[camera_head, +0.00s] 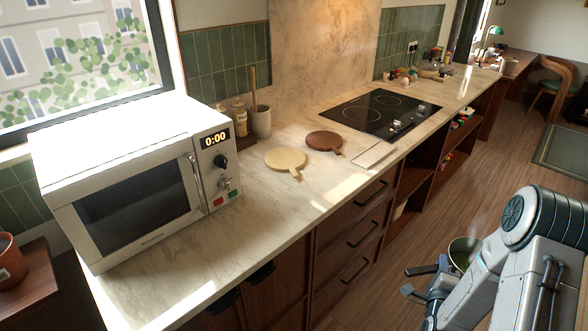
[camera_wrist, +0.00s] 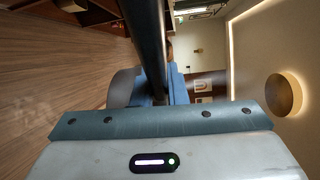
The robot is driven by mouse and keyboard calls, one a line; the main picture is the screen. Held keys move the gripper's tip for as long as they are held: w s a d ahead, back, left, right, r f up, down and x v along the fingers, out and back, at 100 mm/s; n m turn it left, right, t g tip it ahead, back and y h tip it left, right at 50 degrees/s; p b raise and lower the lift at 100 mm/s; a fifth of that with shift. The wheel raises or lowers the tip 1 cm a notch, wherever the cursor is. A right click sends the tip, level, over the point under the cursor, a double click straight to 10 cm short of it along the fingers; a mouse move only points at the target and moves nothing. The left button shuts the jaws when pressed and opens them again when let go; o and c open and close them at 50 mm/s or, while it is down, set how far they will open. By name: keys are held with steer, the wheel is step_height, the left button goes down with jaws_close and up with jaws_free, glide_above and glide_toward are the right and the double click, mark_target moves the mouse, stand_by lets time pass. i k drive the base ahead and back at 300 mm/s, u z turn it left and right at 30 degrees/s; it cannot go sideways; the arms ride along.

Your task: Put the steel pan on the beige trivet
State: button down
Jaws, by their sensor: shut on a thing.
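The beige trivet (camera_head: 287,158), a round board with a short tab, lies flat on the marble counter in front of the microwave's right side. The steel pan (camera_head: 463,252) is at the lower right of the head view, out over the floor and away from the counter. Its inside looks green, and faint steam rises from it. Its dark handle (camera_head: 421,270) points left. My gripper (camera_head: 437,281) is shut on the handle; my arm partly hides the pan. In the wrist view a dark bar (camera_wrist: 147,45), seemingly the handle, runs up from between the jaws. The trivet is empty.
A dark brown round trivet (camera_head: 324,141) lies just behind the beige one. A black cooktop (camera_head: 374,113) is farther along the counter. The white microwave (camera_head: 135,180) fills the left end. A utensil crock (camera_head: 261,121) and bottles stand by the wall. Counter in front of the trivets is clear.

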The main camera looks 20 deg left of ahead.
mark_target(288, 164)
steer(key=k, duration=0.15)
steer(key=z, duration=1.25)
steer(key=i, duration=0.85)
steer(key=u, duration=2.25)
